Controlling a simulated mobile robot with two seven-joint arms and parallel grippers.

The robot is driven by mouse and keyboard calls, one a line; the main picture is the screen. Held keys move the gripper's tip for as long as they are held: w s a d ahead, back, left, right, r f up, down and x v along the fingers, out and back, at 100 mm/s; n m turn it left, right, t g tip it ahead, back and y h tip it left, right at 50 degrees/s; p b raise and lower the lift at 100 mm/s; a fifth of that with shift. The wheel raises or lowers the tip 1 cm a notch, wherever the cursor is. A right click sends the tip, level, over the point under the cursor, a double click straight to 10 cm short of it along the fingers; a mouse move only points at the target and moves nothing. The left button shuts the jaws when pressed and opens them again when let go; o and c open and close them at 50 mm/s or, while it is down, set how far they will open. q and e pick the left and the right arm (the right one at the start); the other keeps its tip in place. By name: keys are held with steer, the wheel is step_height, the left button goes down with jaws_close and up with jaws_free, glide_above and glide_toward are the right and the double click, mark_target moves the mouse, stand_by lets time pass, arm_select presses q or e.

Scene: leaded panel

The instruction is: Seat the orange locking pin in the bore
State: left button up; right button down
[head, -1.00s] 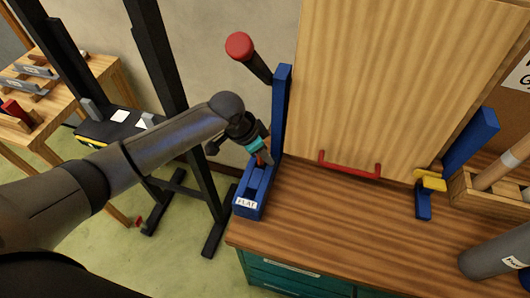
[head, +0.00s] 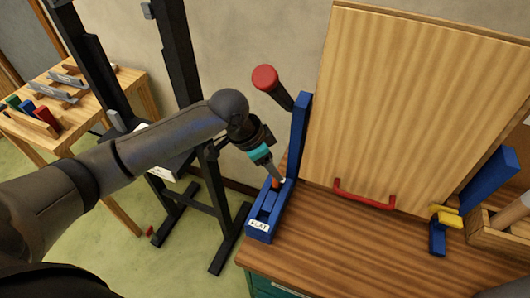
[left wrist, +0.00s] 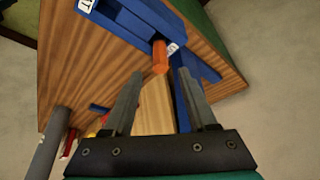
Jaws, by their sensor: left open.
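The orange locking pin (head: 276,184) is at the blue bracket (head: 264,229) labelled FLAT, on the left end of the bench. In the left wrist view the pin (left wrist: 160,58) sticks out of the blue bracket (left wrist: 120,22) beside a small white label. How deep it sits cannot be told; the bore itself is hidden. My left gripper (head: 279,177) is just above the pin in the head view. In the left wrist view its two fingers (left wrist: 160,88) are spread and empty, with the pin beyond their tips, apart from them. My right gripper is not in view.
A wooden panel (head: 410,100) with a red handle (head: 364,196) stands upright between blue posts. A red-knobbed lever (head: 265,78) rises behind the left post. A yellow clamp (head: 446,215) is at the right. The bench top (head: 350,245) in front is clear.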

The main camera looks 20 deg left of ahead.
arm_select(q)
steer(key=shift+v, duration=2.3)
